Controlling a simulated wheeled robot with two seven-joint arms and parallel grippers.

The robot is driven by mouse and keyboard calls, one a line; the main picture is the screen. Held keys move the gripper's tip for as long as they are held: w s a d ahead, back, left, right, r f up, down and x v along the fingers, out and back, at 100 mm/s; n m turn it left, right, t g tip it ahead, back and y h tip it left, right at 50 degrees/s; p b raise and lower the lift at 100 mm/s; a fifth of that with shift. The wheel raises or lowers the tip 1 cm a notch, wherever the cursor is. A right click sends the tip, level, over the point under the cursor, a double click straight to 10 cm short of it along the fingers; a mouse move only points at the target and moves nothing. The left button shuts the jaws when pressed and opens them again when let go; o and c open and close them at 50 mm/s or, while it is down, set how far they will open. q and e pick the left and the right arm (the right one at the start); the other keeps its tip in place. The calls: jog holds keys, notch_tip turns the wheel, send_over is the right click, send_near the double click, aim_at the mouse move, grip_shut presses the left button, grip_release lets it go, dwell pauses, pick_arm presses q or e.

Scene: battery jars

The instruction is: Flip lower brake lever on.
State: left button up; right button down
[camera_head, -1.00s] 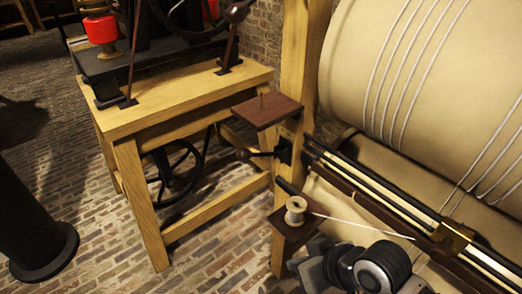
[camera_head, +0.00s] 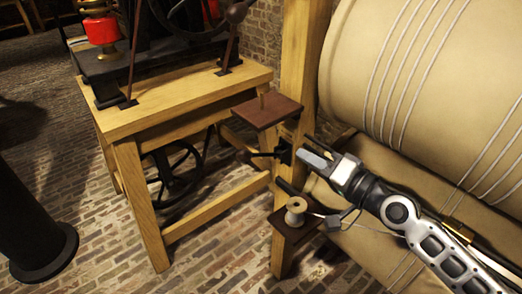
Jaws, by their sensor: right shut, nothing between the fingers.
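A short dark lever (camera_head: 262,154) sticks out to the left from a black bracket (camera_head: 284,153) on the wooden post, below a small dark red-brown shelf. It looks like the lower brake lever. Its knob end is hard to make out against the table frame. My right gripper (camera_head: 313,159) is shut and empty. Its tips point left, just right of the bracket, with a small gap in the picture; I cannot tell the depth. My left gripper is not in view.
The upper shelf (camera_head: 267,111) with a peg is above the lever. A lower shelf holds a thread spool (camera_head: 296,209) below my gripper. The large cream drum (camera_head: 420,70) is at right. A wooden table (camera_head: 180,100) with machinery is at left. Brick floor is open in front.

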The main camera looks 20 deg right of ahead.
jog(key=shift+w, duration=0.1)
jog(key=p, duration=0.2)
send_over(262, 154)
jog(key=d+v, duration=0.1)
jog(key=v, duration=0.3)
jog(key=shift+w+a+f, duration=0.1)
jog(key=shift+a+f, duration=0.65)
jog(key=shift+a, duration=0.3)
jog(key=shift+w+a+f, duration=0.1)
jog(key=shift+a+f, duration=0.65)
jog(key=shift+a, duration=0.25)
